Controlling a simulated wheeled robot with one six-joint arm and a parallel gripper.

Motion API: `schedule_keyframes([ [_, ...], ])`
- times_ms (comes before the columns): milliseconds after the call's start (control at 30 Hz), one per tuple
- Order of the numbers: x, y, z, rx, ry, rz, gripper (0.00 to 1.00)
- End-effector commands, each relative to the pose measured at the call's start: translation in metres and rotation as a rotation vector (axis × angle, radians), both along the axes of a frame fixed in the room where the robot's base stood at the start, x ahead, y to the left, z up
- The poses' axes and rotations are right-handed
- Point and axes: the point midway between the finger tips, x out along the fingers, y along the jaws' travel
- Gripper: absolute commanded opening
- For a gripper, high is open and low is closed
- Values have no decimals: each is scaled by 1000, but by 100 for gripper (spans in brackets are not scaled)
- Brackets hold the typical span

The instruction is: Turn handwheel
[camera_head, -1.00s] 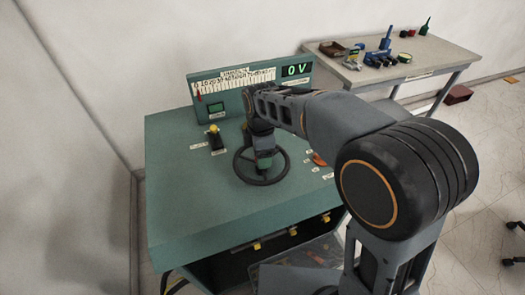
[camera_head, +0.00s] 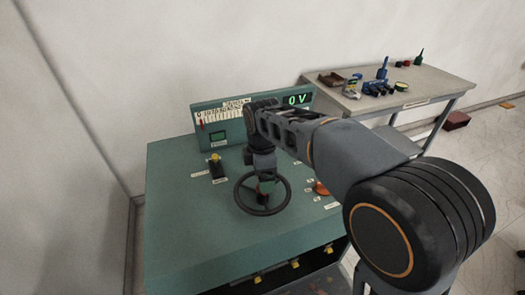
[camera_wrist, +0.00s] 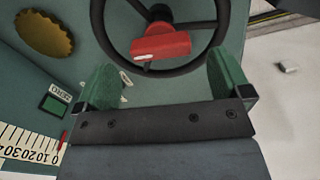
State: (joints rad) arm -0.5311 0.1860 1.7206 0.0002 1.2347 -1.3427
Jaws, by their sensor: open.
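The dark handwheel (camera_head: 241,204) lies on the top of the green console, with a round rim and spokes. I cannot tell whether the fingers touch the wheel.
The console (camera_head: 175,235) carries a yellow-topped lever (camera_head: 216,165) left of the wheel and an orange-red knob (camera_head: 321,188) right of it. Its back panel has a scale (camera_head: 221,112) and a display (camera_head: 297,99) reading 0 V. A table (camera_head: 430,88) with tools stands back right.

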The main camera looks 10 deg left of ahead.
Motion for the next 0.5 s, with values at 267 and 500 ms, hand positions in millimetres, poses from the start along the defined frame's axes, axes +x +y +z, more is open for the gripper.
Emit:
schedule_keyframes([
  [267,0,1,58,2,-3,0,96],
  [500,0,1,90,2,-2,1,96],
])
